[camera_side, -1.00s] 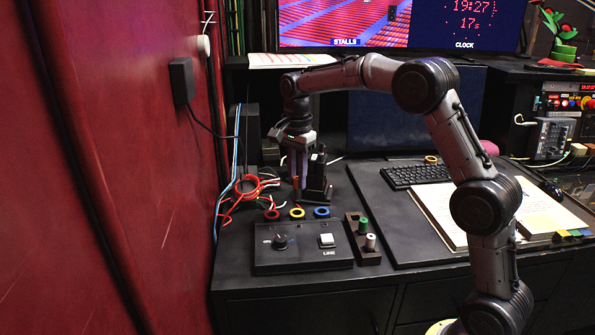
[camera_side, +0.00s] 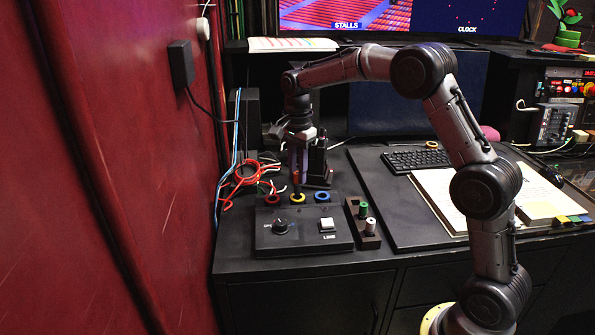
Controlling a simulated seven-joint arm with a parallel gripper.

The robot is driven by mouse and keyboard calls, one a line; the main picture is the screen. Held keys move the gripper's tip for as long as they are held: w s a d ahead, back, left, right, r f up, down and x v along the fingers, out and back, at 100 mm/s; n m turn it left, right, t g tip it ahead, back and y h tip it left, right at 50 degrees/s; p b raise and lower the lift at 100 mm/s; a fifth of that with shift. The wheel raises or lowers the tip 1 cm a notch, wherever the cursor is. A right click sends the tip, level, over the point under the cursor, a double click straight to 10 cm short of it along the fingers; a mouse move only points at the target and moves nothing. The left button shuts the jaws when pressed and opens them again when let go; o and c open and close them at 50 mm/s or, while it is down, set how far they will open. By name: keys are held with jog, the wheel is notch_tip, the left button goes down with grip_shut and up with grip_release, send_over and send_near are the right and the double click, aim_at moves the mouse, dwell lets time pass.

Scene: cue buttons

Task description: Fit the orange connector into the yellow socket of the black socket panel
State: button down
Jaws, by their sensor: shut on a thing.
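The orange connector (camera_side: 296,181) is upright below my gripper (camera_side: 297,170), which is shut on it. Its lower end is at the yellow socket (camera_side: 297,198); I cannot tell whether it is inside the ring or just above it. The yellow socket is the middle ring of the row, between a red socket (camera_side: 272,199) and a blue socket (camera_side: 322,196). The dark socket panel under the rings is hard to tell from the black desk.
A black control box (camera_side: 300,240) with a knob and white button stands in front of the rings. A rack (camera_side: 361,225) with green and white pieces is to its right. A black upright block (camera_side: 318,168) stands close beside my gripper. Loose cables (camera_side: 243,180) lie left.

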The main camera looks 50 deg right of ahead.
jog(key=shift+f, duration=1.6)
dwell(2.6)
jog(key=c, duration=0.5)
grip_release()
jog(key=shift+r, duration=3.55)
